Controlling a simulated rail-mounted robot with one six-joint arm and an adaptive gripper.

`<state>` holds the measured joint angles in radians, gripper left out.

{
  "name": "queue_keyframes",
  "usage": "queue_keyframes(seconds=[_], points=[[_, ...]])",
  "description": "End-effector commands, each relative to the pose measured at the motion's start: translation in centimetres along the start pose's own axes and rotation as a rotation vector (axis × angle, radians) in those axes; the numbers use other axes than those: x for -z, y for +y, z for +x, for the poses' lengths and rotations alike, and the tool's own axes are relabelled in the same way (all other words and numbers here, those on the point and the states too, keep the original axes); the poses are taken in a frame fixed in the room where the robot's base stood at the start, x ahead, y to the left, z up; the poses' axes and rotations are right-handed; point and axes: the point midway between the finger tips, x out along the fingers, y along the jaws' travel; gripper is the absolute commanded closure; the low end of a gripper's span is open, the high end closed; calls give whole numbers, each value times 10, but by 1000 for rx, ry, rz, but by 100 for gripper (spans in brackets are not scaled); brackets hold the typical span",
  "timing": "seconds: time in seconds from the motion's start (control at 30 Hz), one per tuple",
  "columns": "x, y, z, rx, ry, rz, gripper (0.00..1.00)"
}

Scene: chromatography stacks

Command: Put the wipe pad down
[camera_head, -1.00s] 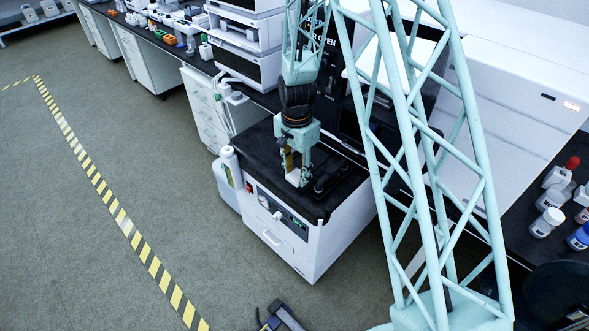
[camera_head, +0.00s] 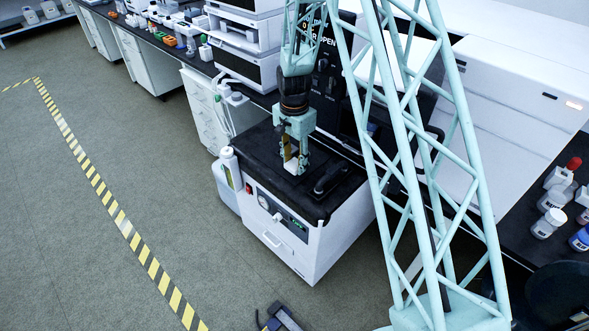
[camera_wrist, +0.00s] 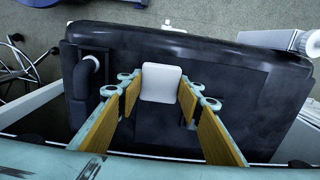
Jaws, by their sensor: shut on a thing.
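The white wipe pad (camera_wrist: 161,83) sits between the two yellow-padded fingers of my gripper (camera_wrist: 160,95) in the wrist view. In the head view the pad (camera_head: 291,166) shows at the fingertips, over the black top (camera_head: 262,150) of a white cabinet unit. My gripper (camera_head: 295,160) points down and is shut on the pad. The pad is at or just above the black top; I cannot tell whether it touches. The far side of the pad is hidden.
A black handle (camera_head: 330,178) stands on the black top right of my gripper, and shows left in the wrist view (camera_wrist: 88,75). A white bottle (camera_head: 230,168) stands beside the unit. Instruments (camera_head: 240,60) are behind. The top's front left is clear.

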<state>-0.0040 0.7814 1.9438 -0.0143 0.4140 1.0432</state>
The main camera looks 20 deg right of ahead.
Motion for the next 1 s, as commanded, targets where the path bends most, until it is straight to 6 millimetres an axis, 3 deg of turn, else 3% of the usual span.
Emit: queue_keyframes(seconds=[0.33,0.9,0.93,1.0], points=[[1,-2,33,-1,-1,0,78],[2,-2,39,0,0,0,78],[2,-2,39,0,0,0,65],[2,-2,38,0,0,0,59]])
